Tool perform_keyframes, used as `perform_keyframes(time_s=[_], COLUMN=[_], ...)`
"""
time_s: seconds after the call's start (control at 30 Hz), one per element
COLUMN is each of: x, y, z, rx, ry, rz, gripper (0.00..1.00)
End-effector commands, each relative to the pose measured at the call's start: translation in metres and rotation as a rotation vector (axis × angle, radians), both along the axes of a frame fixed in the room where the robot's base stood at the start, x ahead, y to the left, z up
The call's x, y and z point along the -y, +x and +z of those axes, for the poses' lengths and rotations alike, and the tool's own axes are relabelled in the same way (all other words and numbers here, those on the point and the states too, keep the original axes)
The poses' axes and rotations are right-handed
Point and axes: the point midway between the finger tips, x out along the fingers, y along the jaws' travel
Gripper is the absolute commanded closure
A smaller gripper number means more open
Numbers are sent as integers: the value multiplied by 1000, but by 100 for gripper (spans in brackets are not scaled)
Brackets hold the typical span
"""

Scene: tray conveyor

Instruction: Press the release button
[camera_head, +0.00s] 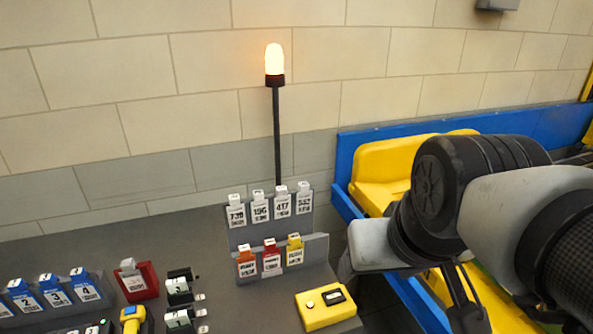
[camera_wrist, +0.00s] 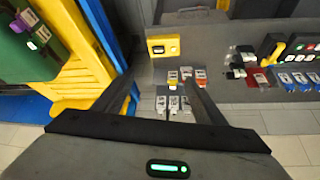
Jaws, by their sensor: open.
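A yellow box (camera_head: 325,309) sits at the front right edge of the grey table in the head view. On its top are a small pale round button (camera_head: 310,304) and a dark panel with a light patch (camera_head: 334,297). The box also shows in the wrist view (camera_wrist: 163,46), beyond my fingertips. Which of its two features is the release button I cannot read. My gripper (camera_wrist: 158,85) is open and empty, its two dark fingers spread.
Card racks (camera_head: 280,236) with tagged cards stand behind the yellow box. An orange-white lamp (camera_head: 275,60) glows on a pole. Blue numbered tags (camera_head: 55,293), a red block (camera_head: 137,281) and small devices lie left. A blue-framed conveyor (camera_head: 385,130) with yellow parts stands right.

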Motion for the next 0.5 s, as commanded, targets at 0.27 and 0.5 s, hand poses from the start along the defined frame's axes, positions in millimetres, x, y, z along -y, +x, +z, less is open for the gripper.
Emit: perform_keyframes(time_s=[0.27,0.5], x=[0,0], y=[0,0], z=[0,0], rx=[0,0], ry=[0,0], rz=[0,0], gripper=[64,100])
